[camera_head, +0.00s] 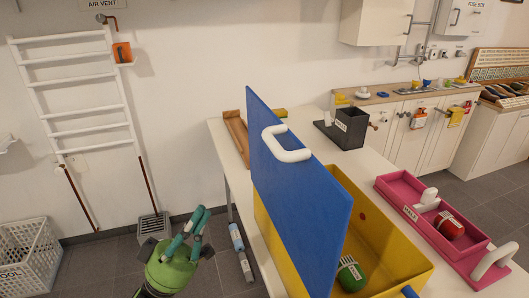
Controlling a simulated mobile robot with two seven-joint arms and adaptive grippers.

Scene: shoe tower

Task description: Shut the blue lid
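The blue lid (290,190) stands upright and open along the left side of the yellow box (385,240). A white handle (287,145) is fixed to the lid near its far top end. The box is open, and a green item with a white label (350,274) lies inside it. My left gripper (200,218), with teal fingers, is low at left, beside the table and apart from the lid; its finger gap is unclear. A small dark and blue tip (410,292) at the bottom edge may belong to my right gripper; its state is hidden.
A pink tray (420,207) with a red item (449,226) lies right of the box. A dark holder (351,128) and a wooden tray (236,137) stand at the table's back. A white crate (30,255) is on the floor at left.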

